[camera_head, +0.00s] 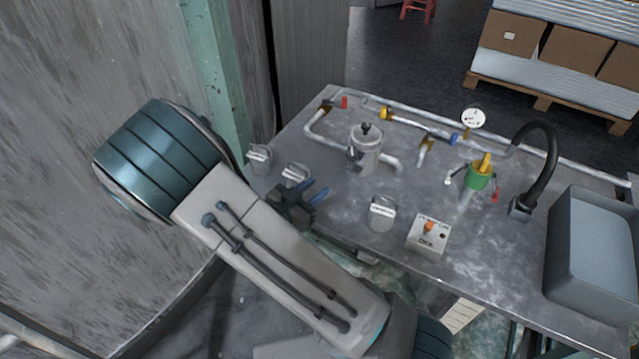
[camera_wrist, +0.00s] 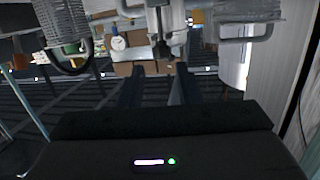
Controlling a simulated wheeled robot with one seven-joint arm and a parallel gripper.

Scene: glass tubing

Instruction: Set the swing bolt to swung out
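The metal vessel (camera_head: 366,152) with a round lid and black top knob stands upright on the steel bench. A small dark part on its left side (camera_head: 353,154) looks like the swing bolt; its exact position is too small to tell. In the wrist view a dark rod-like part (camera_wrist: 162,46), probably the bolt, hangs in front of the pale vessel body (camera_wrist: 172,20), above the gap between my fingers. My gripper (camera_head: 319,191) is in front and left of the vessel, apart from it. Its two blue fingers (camera_wrist: 157,86) are spread with nothing between them.
White-labelled knobs (camera_head: 260,154), (camera_head: 295,173), (camera_head: 383,211) and a switch box (camera_head: 428,236) line the bench's front. Pipes with red, yellow and blue valves (camera_head: 400,118) and a gauge (camera_head: 473,119) run behind.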

